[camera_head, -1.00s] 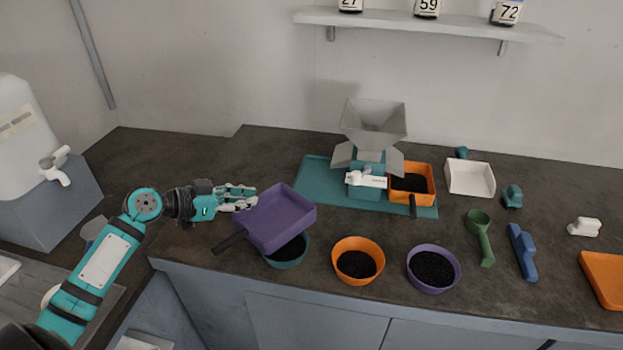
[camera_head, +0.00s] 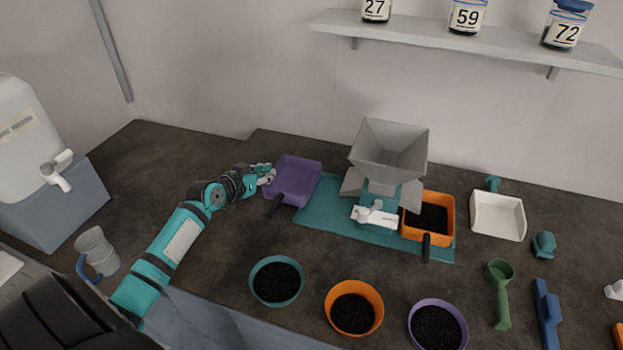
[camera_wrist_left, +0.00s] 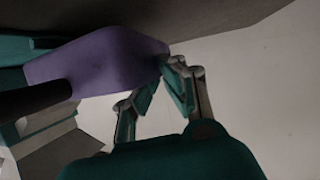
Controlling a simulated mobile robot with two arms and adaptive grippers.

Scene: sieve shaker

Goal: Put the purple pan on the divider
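The purple pan (camera_head: 294,183) with a dark handle is at the left end of the teal mat, left of the divider and apart from its body. It also shows in the left wrist view (camera_wrist_left: 100,55). My left gripper (camera_head: 267,174) is at the pan's left wall; its fingers (camera_wrist_left: 160,90) meet the pan's edge and appear shut on it. Whether the pan rests on the surface or hangs just above it is hard to tell. The grey divider (camera_head: 388,150) with a hopper stands on the teal mat (camera_head: 325,222). My right gripper is out of view.
An orange pan (camera_head: 446,210) holds black grains at the divider's right side. Teal (camera_head: 257,289), orange (camera_head: 334,310) and purple (camera_head: 416,318) bowls stand in front. A white pan (camera_head: 498,216) and scoops lie right. A jug (camera_head: 99,251) stands left.

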